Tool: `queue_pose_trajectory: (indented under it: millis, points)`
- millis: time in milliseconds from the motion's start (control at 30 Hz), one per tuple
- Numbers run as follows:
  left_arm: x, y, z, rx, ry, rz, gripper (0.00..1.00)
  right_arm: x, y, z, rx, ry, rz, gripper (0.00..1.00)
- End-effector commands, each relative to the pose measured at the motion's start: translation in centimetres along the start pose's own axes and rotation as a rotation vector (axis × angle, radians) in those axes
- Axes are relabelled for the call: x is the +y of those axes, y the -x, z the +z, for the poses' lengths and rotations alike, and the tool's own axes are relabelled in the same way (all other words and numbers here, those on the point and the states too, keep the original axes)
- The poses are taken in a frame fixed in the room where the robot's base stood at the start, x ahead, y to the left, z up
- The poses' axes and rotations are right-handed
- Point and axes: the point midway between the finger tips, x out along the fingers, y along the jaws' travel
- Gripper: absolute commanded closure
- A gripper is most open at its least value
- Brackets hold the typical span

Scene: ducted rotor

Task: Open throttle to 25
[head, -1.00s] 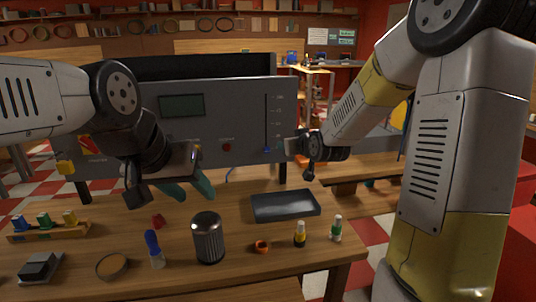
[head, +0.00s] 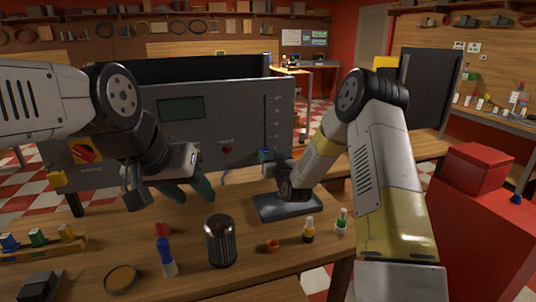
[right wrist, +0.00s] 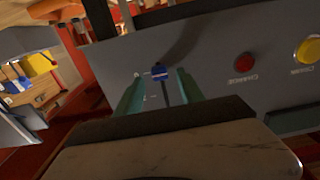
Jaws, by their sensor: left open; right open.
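A grey control panel (head: 240,105) stands at the back of the bench with a vertical throttle slot and a marked scale (head: 277,115) on its right side. The blue slider knob (right wrist: 158,73) shows in the right wrist view at the slot's lower end. My right gripper (head: 270,162) is at the panel, open, its green fingers on either side of the knob. Gaps show between knob and fingers; contact is not visible. In the head view the gripper partly hides the knob. My left gripper (head: 190,193) is open and empty in front of the panel's left part.
A red button (head: 228,150) is left of the slot and a dark display (head: 181,108) above it. A black tray (head: 285,208) lies below my right arm.

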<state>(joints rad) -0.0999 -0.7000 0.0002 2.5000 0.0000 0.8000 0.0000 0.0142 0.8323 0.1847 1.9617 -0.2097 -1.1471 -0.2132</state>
Motion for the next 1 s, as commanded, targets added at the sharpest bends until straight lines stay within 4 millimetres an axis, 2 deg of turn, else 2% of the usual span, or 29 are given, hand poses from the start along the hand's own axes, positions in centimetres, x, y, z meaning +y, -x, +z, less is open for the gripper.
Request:
queue_pose_trajectory:
  millis: [200,467,700,1000]
  points:
    - [0.0,0.0,0.0,0.0,0.0,0.0,0.55,0.0,-1.7,0.0,0.0,0.0,0.0,0.55]
    - [0.0,0.0,0.0,0.0,0.0,0.0,0.55,0.0,-1.9,0.0,0.0,0.0,0.0,0.55]
    - [0.0,0.0,0.0,0.0,0.0,0.0,0.55,0.0,-1.8,0.0,-0.001,0.0,0.0,1.0]
    - [0.0,0.0,0.0,0.0,0.0,0.0,0.55,0.0,-1.8,0.0,-0.001,0.0,0.0,1.0]
